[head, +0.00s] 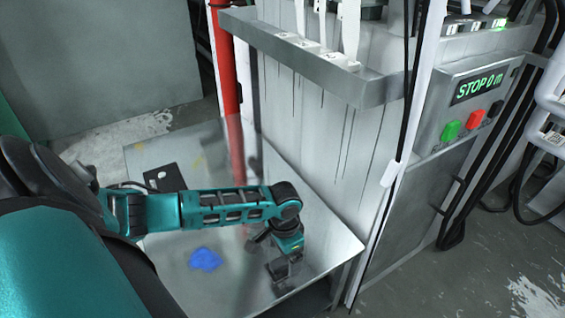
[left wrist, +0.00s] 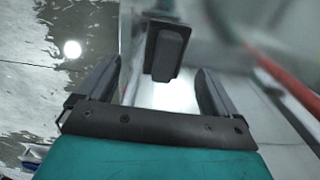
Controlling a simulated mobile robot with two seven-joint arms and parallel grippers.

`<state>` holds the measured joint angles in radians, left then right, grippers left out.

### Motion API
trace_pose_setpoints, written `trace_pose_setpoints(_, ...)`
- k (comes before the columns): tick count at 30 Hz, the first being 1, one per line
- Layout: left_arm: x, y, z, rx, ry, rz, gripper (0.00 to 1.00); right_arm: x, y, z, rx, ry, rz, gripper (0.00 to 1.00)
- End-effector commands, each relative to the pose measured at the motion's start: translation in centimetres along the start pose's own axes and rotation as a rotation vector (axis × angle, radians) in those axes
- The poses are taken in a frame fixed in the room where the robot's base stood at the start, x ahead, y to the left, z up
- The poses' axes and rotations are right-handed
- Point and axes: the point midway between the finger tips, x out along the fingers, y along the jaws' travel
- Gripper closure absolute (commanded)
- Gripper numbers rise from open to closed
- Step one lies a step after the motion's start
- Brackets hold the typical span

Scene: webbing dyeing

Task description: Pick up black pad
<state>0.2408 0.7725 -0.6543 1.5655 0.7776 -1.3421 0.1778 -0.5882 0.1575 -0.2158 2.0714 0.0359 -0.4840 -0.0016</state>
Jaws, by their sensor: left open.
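The black pad (left wrist: 165,50) shows in the left wrist view as a dark plate with a raised block on it. It lies ahead of and between the two fingers of my left gripper (left wrist: 158,72), with clear gaps on both sides. In the head view a dark shape that looks like the pad (head: 279,270) is on the metal table (head: 225,270), close under my left gripper (head: 272,248). The left gripper is open, points down and holds nothing. My right gripper is in neither view.
The tall machine cabinet (head: 335,150) borders the table; a red pipe (head: 226,75) stands behind.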

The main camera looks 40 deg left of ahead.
Motion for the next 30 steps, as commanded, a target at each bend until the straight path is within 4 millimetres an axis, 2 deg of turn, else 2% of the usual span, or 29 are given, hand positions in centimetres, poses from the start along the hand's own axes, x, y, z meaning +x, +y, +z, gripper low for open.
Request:
trace_pose_setpoints(6,3.1,-0.7,0.0,-0.001,-0.001,-0.001,0.06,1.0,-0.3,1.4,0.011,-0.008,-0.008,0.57)
trace_pose_setpoints(9,4.5,-0.7,0.0,0.000,-0.001,0.000,0.06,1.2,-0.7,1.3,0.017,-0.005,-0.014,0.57)
trace_pose_setpoints(18,4.9,-0.7,0.0,0.000,0.001,-0.001,0.07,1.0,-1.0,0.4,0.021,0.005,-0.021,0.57)
trace_pose_setpoints(30,4.9,-0.7,0.0,0.000,0.000,-0.002,0.46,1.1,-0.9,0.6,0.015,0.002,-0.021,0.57)
